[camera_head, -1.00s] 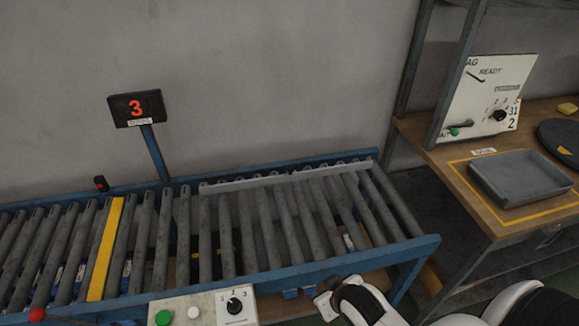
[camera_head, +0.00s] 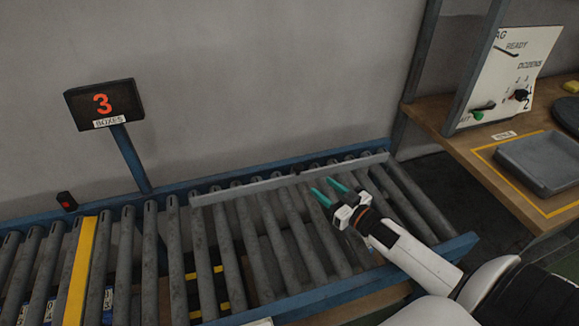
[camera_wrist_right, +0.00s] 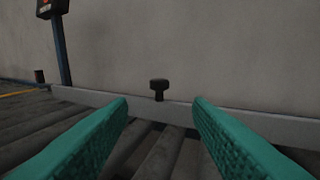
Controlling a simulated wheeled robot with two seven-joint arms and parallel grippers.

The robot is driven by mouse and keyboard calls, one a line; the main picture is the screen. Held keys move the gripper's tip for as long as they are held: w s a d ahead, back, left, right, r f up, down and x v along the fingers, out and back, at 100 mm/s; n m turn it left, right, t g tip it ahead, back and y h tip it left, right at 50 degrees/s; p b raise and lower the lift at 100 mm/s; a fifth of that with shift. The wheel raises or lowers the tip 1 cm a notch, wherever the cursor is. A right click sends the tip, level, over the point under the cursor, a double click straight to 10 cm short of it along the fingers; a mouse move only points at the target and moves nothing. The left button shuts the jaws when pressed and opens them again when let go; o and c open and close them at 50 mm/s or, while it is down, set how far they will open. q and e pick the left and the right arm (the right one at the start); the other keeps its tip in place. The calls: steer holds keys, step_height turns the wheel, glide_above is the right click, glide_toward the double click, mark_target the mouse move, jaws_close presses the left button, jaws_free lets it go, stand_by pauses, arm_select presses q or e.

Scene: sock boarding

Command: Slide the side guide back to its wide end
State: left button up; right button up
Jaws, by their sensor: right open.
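The side guide (camera_head: 261,184) is a long light-grey bar lying across the rollers near the back rail of the conveyor. In the right wrist view the guide (camera_wrist_right: 258,123) runs across the middle, with a dark knob (camera_wrist_right: 159,86) standing up from it. My right gripper (camera_head: 326,191) is open, its teal fingers pointing at the guide from the front. In the wrist view the knob is centred between the fingers (camera_wrist_right: 160,108) but beyond their tips, apart from them. My left gripper is not in view.
A yellow strip (camera_head: 80,272) crosses the rollers at left. A sign reading 3 BOXES (camera_head: 104,104) stands on a post behind the conveyor. A wooden bench (camera_head: 516,201) with a grey tray (camera_head: 541,160) and a panel stands at right. The rollers in front of the guide are clear.

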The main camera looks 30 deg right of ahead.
mark_target(301, 169)
steer(key=w, duration=0.4)
steer(key=shift+w+a+r, duration=0.25)
steer(key=shift+w+a, duration=0.1)
steer(key=shift+w, duration=0.05)
steer(key=w, duration=0.3)
steer(key=w+a, duration=0.1)
steer(key=w, duration=0.1)
steer(key=shift+w, duration=0.2)
steer(key=shift+w+f, duration=0.1)
steer(key=shift+w, duration=0.4)
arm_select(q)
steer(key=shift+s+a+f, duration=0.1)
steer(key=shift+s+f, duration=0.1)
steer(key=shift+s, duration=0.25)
